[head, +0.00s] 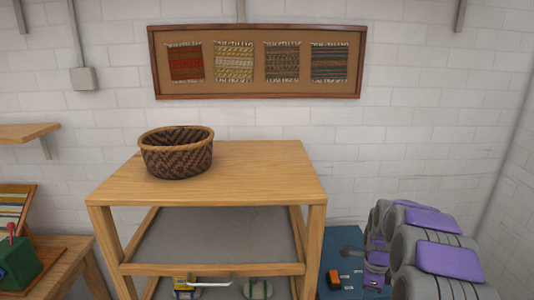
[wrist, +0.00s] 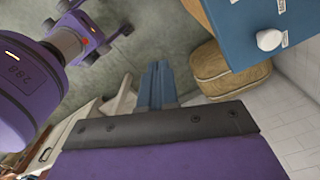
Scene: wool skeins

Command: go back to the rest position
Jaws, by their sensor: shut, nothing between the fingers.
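My gripper (wrist: 158,70) shows in the wrist view as two blue-grey fingers held together beyond the dark edge of its purple housing. It is shut and holds nothing. In the head view my grey and purple arm is at the lower right, low beside a blue cabinet (head: 345,235); the fingers are not clear there. A brown woven basket (head: 177,158) stands upright on the wooden table (head: 260,175), well apart from my arm. The basket's floor is hidden by its near wall.
A grey shelf (head: 220,235) lies under the tabletop, with small coloured things partly visible lower down. A wooden bench (head: 55,265) with a green box (head: 20,262) is at the left. In the wrist view a tan, cushion-like object (wrist: 222,70) is beside a blue surface (wrist: 255,25).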

